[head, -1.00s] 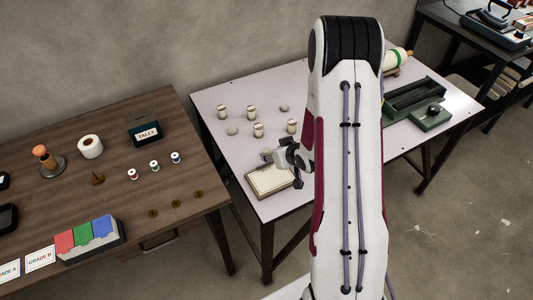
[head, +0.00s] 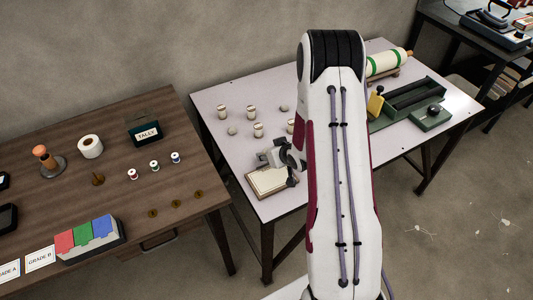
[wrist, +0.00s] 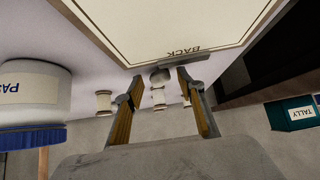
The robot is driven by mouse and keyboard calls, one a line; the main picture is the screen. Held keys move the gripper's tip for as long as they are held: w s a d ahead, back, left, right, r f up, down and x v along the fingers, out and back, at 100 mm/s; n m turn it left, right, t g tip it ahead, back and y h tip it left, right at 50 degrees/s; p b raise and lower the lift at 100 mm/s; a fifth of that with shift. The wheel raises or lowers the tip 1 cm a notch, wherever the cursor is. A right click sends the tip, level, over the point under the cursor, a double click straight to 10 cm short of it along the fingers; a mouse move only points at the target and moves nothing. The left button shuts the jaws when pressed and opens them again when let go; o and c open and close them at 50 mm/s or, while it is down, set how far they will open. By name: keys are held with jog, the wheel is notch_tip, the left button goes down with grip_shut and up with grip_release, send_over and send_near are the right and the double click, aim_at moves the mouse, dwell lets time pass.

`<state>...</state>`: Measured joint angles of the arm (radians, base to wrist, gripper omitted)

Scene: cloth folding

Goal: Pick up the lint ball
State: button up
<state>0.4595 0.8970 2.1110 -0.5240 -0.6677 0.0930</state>
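In the wrist view, which is upside down, a small grey lump (wrist: 160,76) that looks like a lint ball lies by the edge of a framed cream board (wrist: 170,25) marked BACK. My gripper (wrist: 160,85) is open, its two fingers apart, with the lump showing in the gap between the tips. I cannot tell its exact depth. In the head view my gripper (head: 267,157) is low over the white table beside the board (head: 268,181). Two small pale lumps (head: 232,131) (head: 284,108) lie farther back among the spools.
Several pale spools (head: 258,129) stand on the white table (head: 210,95) beyond the gripper. A blue-lidded jar (wrist: 30,95) is close at the left in the wrist view. A green tray (head: 410,100) is at the right. My arm hides part of the table.

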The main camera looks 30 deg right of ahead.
jog(key=shift+w+f, duration=0.25)
jog(key=shift+c, duration=0.4)
jog(key=c, duration=0.7)
